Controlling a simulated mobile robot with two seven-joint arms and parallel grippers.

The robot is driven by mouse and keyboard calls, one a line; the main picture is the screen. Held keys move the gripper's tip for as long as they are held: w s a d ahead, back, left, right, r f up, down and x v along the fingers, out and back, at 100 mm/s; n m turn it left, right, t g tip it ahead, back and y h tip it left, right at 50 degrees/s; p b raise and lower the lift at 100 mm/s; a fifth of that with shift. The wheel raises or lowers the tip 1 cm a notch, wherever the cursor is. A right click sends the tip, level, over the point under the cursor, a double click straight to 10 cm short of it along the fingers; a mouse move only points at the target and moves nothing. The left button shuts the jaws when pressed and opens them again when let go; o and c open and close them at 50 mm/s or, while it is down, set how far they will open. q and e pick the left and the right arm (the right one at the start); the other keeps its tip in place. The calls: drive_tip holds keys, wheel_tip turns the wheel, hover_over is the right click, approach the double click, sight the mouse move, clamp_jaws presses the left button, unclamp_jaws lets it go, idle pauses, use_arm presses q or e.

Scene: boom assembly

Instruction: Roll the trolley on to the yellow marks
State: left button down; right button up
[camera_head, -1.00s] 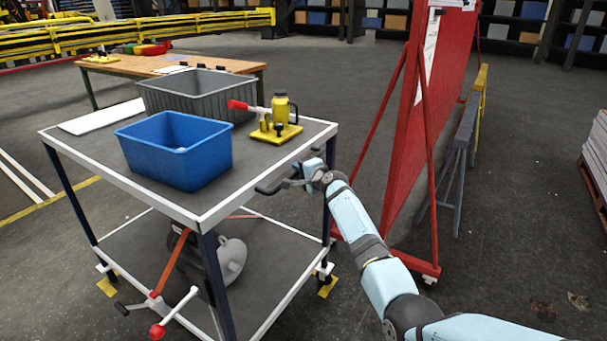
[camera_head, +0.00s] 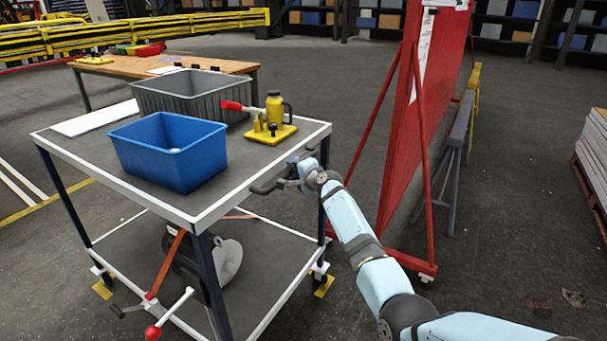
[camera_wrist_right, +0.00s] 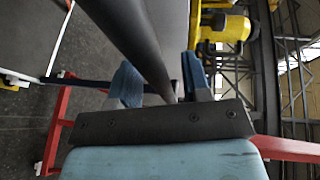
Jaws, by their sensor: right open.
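The trolley (camera_head: 185,217) stands at left centre of the head view, a two-shelf cart with white edges and dark posts. Its dark push handle (camera_head: 262,190) sticks out at the right side. My right gripper (camera_head: 297,175) is at this handle. In the right wrist view, its blue fingertips (camera_wrist_right: 160,85) stand apart, with a dark bar (camera_wrist_right: 140,50) running between them. Contact cannot be told. My left gripper is not in view.
The trolley carries a blue bin (camera_head: 170,160), a grey crate (camera_head: 185,95) and a yellow tool base (camera_head: 270,133). A red board on a frame (camera_head: 425,110) stands close right of my arm. A wooden table (camera_head: 160,65) is behind. Floor left of the trolley is largely clear.

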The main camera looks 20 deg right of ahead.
use_arm(q)
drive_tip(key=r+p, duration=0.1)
drive_tip(key=p, duration=0.1)
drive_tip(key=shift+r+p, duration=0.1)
drive_tip(key=shift+p, duration=0.3)
use_arm(e)
drive_tip(key=v, duration=1.3)
drive_tip(key=shift+s, duration=0.25)
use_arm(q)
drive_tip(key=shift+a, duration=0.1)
